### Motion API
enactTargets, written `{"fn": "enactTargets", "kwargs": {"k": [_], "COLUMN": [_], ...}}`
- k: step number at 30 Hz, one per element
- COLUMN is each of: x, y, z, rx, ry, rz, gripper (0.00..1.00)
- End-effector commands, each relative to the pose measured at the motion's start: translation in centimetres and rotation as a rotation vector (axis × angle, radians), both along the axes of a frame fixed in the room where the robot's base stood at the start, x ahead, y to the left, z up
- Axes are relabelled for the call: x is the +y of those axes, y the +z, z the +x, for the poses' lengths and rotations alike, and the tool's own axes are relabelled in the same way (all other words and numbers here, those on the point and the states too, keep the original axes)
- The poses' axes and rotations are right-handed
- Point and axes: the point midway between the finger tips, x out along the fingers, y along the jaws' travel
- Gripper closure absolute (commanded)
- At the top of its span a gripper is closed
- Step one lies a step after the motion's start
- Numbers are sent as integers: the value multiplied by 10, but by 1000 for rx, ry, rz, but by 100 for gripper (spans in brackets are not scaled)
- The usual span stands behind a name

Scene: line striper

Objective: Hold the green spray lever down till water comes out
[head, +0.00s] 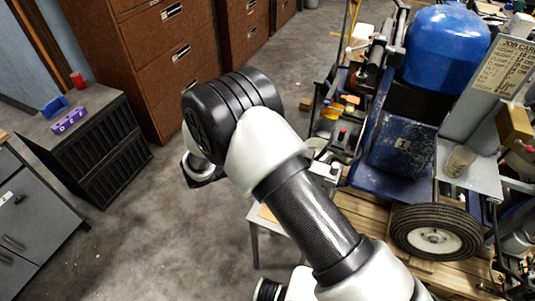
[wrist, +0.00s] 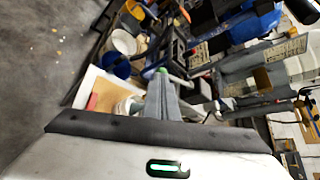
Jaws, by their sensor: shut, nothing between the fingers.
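The line striper, with its blue tank (head: 447,50), stands at the right of the head view. In the wrist view my gripper (wrist: 161,80) is shut and empty, its grey fingers pointing up the picture towards the machine. A small green piece (wrist: 160,70) shows right at the fingertips. It may be the green spray lever, but it is mostly hidden, and I cannot tell whether the fingers touch it. I see no water coming out.
A black tyre (head: 437,235) stands on wooden pallet boards at the lower right. A white bucket (wrist: 124,43) and a pale tray (wrist: 95,88) lie left of the fingers. Brown cabinets (head: 165,50) line the back. The grey floor (head: 150,220) at left is clear.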

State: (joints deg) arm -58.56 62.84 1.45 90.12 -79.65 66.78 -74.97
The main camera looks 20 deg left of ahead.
Motion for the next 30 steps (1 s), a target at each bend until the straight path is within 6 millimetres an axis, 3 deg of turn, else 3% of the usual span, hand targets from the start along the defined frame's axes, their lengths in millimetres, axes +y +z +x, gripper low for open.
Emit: {"fn": "enactTargets", "kwargs": {"k": [16,30], "x": [-4,-4], "y": [2,18], "z": [3,3], "rx": [-5,-5], "ry": [-7,-5], "rz": [-4,-4], "gripper": [100,100]}}
